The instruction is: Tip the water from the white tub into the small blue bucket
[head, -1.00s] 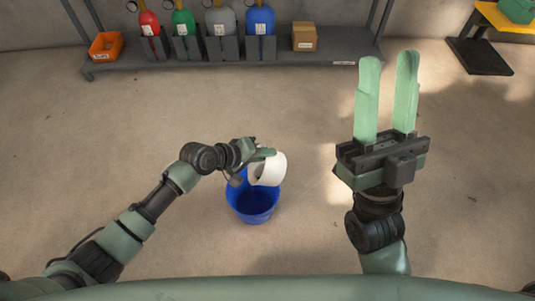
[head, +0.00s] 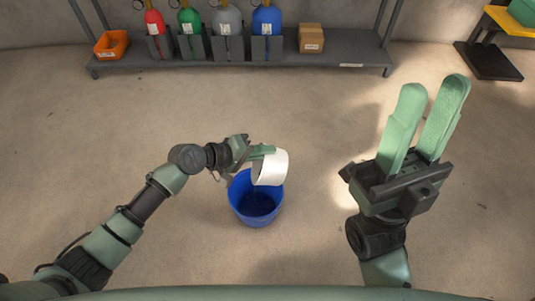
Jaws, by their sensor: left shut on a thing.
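The white tub (head: 271,169) is tilted on its side over the right part of the blue bucket's mouth. My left gripper (head: 262,153) is shut on the tub's left upper side. The small blue bucket (head: 252,213) stands upright on the floor below it. Its inside looks dark blue, and I cannot tell whether there is water in it. No stream of water shows. My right gripper (head: 424,120) is raised at the right with its two fingers apart, empty and away from the tub and bucket.
A grey shelf (head: 190,68) along the back wall holds an orange bin (head: 109,45), several coloured cylinders (head: 190,25) and a cardboard box (head: 311,38). A yellow-topped stand (head: 508,19) is at the back right. The floor around the bucket is clear.

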